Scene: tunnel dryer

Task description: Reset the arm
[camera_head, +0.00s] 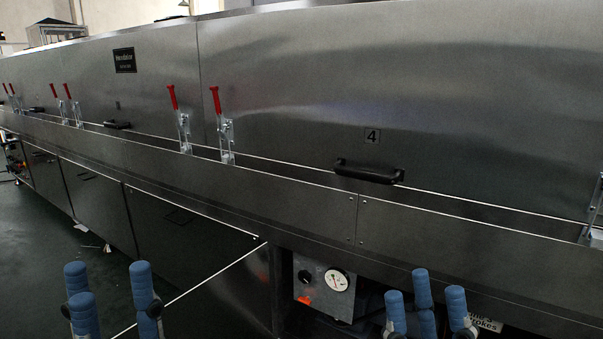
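My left gripper (112,290) shows at the bottom left, with its blue padded fingers pointing up and spread apart. My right gripper (426,304) shows at the bottom, right of the middle. Its blue fingers also point up and stand apart. Both grippers are open, and nothing shows between their fingers. They are in front of the lower part of the dryer and appear apart from it. The lower parts of both grippers and the arms are cut off by the bottom edge.
The long steel tunnel dryer (290,85) fills most of the view. It has a black handle (368,172) and red-handled toggle clamps (222,125). Dark green floor (60,235) is open at the left.

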